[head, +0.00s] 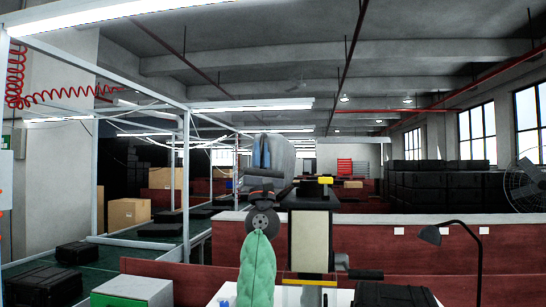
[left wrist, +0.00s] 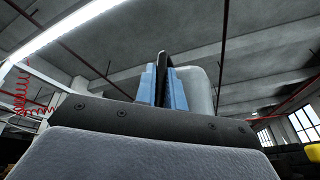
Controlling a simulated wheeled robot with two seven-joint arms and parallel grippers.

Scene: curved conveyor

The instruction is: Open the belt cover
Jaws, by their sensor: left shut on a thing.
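A grey, rounded belt cover (head: 285,158) stands raised in the middle of the head view, behind and to the right of my left gripper (head: 261,145). The cover also shows in the left wrist view (left wrist: 198,88), just right of the fingers. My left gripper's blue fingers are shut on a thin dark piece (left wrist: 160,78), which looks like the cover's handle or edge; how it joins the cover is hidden. The cover's lower part is hidden behind the gripper and a machine. My right gripper is in neither view.
A dark machine (head: 309,240) with a yellow knob stands just right of my left gripper. A green lumpy object (head: 257,272) is below it. A black desk lamp (head: 431,235) stands at the right. A green conveyor (head: 98,262) with black cases runs along the left.

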